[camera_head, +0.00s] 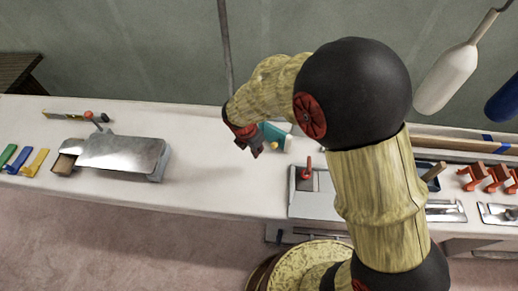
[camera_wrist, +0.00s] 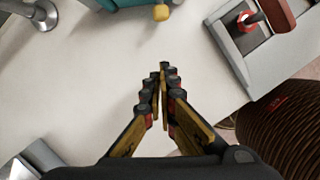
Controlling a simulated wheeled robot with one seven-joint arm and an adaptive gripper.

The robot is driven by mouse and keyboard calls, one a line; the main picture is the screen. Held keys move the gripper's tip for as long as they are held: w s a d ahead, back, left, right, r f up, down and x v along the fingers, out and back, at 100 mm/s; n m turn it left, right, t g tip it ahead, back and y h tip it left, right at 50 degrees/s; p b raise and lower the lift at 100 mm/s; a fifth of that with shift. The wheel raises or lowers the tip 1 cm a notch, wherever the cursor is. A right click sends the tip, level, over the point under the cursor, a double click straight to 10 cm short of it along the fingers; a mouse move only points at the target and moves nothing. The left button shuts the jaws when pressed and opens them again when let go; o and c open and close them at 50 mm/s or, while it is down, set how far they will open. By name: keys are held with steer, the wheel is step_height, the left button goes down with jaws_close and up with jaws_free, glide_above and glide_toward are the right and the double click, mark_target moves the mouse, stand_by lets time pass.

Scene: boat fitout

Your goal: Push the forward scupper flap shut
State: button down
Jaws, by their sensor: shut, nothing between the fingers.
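My gripper (camera_head: 254,149) is above the white bench, pointing down. In the wrist view my gripper (camera_wrist: 162,72) has its fingertips together with nothing between them. A teal piece (camera_head: 274,131) with a yellow knob (camera_head: 287,144) is just beyond and beside it, partly hidden behind my gripper in the head view. The teal piece (camera_wrist: 128,3) and the yellow knob (camera_wrist: 161,12) also show at the top edge of the wrist view, apart from the fingertips. I cannot tell for sure that this is the forward scupper flap, nor how far open it stands.
A grey panel with a red handle (camera_head: 307,172) lies to the right. A metal box (camera_head: 123,155) and coloured blocks (camera_head: 37,161) are at the left. Orange clips (camera_head: 488,178) are at the far right.

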steer(key=b+x, duration=0.3)
steer(key=x, duration=0.5)
steer(key=shift+d+f, duration=0.1)
steer(key=shift+f, duration=0.25)
steer(key=shift+w+d+r+b, duration=0.4)
steer(key=shift+w+d+r, duration=0.2)
steer(key=shift+w+d, duration=0.3)
steer(key=shift+w+d+r, duration=0.2)
steer(key=shift+w+d, duration=0.25)
steer(key=shift+d+r, duration=0.1)
steer(key=shift+d, duration=0.05)
steer(key=shift+d+n+p, duration=0.25)
steer(key=shift+n+p, duration=0.15)
steer(key=shift+p, duration=0.3)
